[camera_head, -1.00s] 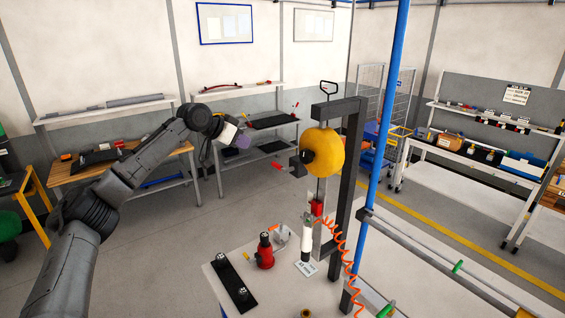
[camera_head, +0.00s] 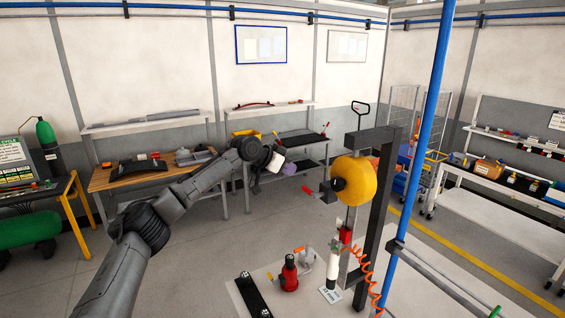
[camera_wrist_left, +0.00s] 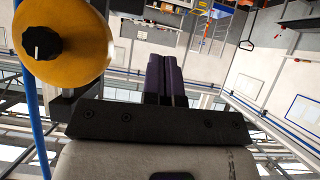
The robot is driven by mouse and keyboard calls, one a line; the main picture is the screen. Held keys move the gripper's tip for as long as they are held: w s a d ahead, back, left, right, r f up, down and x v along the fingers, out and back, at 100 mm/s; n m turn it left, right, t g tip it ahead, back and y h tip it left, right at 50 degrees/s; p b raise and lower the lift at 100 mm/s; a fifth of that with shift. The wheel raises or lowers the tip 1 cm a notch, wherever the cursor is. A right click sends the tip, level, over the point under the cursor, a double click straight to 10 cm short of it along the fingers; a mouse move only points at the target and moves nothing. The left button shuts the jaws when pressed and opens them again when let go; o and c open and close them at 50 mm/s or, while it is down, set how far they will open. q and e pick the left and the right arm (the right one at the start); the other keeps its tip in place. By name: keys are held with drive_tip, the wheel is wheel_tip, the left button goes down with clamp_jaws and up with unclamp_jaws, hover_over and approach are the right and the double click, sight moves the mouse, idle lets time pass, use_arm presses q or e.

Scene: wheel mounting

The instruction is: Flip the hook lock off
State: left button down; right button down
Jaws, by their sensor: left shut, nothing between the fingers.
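A round yellow body (camera_head: 358,181) with a black knob hangs from a dark post frame (camera_head: 378,215) over the table. Below it hang a red piece (camera_head: 345,236) and a white tool (camera_head: 333,266) with an orange coiled hose. I cannot make out the hook lock for certain at this size. My left gripper (camera_head: 289,168), with purple fingers, is left of the yellow body, apart from it. In the left wrist view its fingers (camera_wrist_left: 165,78) are together and empty, and the yellow body (camera_wrist_left: 62,42) is at upper left. My right gripper is not in view.
The white table (camera_head: 262,275) holds a red tool (camera_head: 289,273) and a black tray (camera_head: 252,296). A blue pole (camera_head: 424,150) stands right of the frame. Workbenches (camera_head: 130,178) line the back wall. Open floor lies between them and the table.

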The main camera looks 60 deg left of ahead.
use_arm(q)
drive_tip(key=w+f+p, duration=0.3)
drive_tip(key=w+f, duration=0.2)
drive_tip(key=f, duration=0.1)
drive_tip(key=shift+f, duration=0.35)
drive_tip(key=shift+d+f, duration=0.15)
